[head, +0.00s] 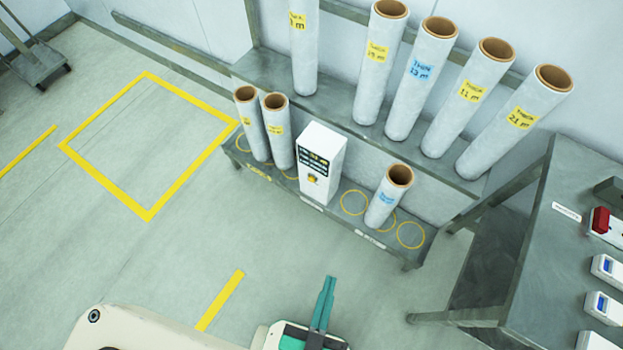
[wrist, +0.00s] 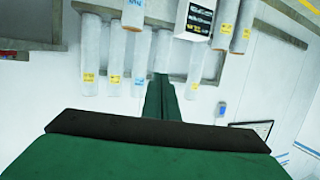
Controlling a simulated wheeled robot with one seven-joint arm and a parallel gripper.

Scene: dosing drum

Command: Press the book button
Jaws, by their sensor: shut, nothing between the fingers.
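A white box (head: 321,160) with a dark display and a small yellow button (head: 312,180) on its front stands upright on the low shelf. I take this button for the book button, but its label is too small to read. My gripper (head: 326,283) is at the bottom of the head view, shut and empty, its green fingers together. It is apart from the box, on the near side. In the wrist view the box (wrist: 196,18) shows upside down at the top, and my shut fingers (wrist: 159,80) point into the picture.
Paper-labelled rolls (head: 421,78) stand on the upper shelf. Two rolls (head: 278,135) stand left of the box and one roll (head: 389,195) stands right. A grey table (head: 540,270) with small devices is at the right. The floor before the shelf is clear.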

